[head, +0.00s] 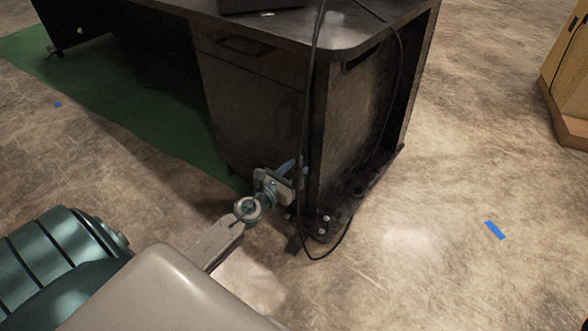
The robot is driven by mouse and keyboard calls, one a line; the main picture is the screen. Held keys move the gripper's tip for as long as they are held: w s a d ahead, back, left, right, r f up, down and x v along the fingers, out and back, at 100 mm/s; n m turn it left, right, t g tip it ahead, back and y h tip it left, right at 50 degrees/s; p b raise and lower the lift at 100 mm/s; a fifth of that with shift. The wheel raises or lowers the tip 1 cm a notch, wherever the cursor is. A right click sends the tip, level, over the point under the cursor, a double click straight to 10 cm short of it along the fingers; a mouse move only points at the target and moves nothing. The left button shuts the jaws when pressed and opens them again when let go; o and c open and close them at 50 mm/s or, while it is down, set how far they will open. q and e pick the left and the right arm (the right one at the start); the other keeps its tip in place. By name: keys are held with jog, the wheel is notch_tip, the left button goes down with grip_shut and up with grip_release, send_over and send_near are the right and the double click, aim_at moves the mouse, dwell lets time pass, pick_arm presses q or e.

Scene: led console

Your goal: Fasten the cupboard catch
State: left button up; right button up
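The dark wooden cupboard door (258,118) is in the head view, below a drawer (236,50) in the desk pedestal. It appears flush or nearly flush with the front. My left gripper (292,172) is low at the door's right edge, close to the pedestal's front corner. Its fingers are small and dark against the wood, so I cannot tell whether they are apart or touch anything. I cannot make out the catch; it may be behind the gripper. My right gripper is not in view.
The desk top (320,22) overhangs the pedestal. A black cable (310,110) hangs down the corner and loops on the floor beside the gripper. A green mat (125,105) lies left of the pedestal. A wooden cabinet (568,75) stands far right, with open floor between.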

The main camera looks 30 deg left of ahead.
pick_arm(q)
grip_shut()
